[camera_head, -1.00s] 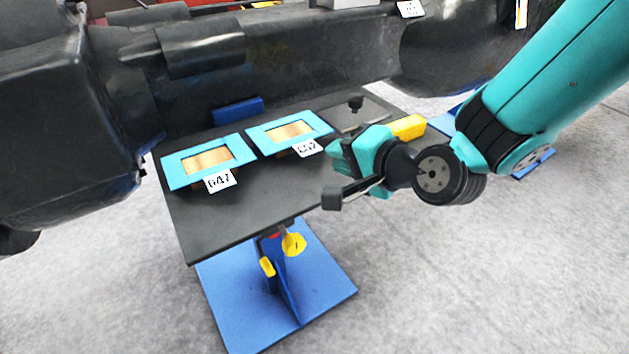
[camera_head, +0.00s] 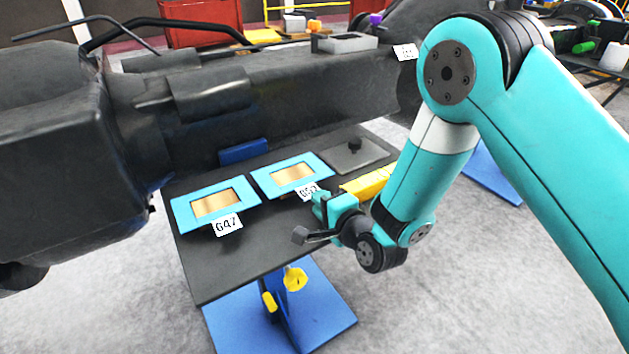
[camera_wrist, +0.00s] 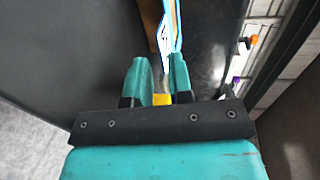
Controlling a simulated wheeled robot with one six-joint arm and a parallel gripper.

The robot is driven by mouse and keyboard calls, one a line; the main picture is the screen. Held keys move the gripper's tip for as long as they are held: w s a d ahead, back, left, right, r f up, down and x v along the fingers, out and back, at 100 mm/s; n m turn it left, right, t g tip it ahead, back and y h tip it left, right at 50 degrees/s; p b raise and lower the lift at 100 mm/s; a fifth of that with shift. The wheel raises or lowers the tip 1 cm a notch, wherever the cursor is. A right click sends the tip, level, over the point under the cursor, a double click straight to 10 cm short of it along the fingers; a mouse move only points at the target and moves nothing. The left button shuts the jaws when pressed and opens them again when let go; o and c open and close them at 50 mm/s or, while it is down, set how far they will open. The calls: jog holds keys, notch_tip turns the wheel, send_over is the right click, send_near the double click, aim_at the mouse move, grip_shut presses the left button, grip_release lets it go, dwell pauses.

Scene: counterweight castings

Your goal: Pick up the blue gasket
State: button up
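Two blue gaskets, flat square frames around copper-coloured centres, are at the dark table. The left gasket (camera_head: 182,213) has a label reading G47. The right gasket (camera_head: 266,180) has a label partly covered by my gripper (camera_head: 318,205), which is at its near right corner. In the wrist view a blue gasket edge (camera_wrist: 177,25) and a white label show nearly edge-on ahead of my fingers. My gripper (camera_wrist: 162,76) is open there, with a gap between its two teal fingers. The gasket edge lies just beyond the right finger; contact cannot be told.
The dark table (camera_head: 225,262) stands on a blue base. A grey plate with a black knob (camera_head: 352,150) and a yellow block (camera_head: 368,184) lie at its right. A large black casting (camera_head: 240,110) runs close behind the table. The front of the tabletop is clear.

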aim_at(297, 178)
jog(key=shift+r+p+x, duration=0.2)
jog(key=shift+p+x, duration=0.85)
jog(key=shift+p, duration=1.25)
jog(key=shift+w+a+f+p, duration=0.2)
jog(key=shift+w+f+p, duration=0.15)
jog(key=shift+p, duration=0.4)
grip_shut()
jog(key=shift+r, duration=0.1)
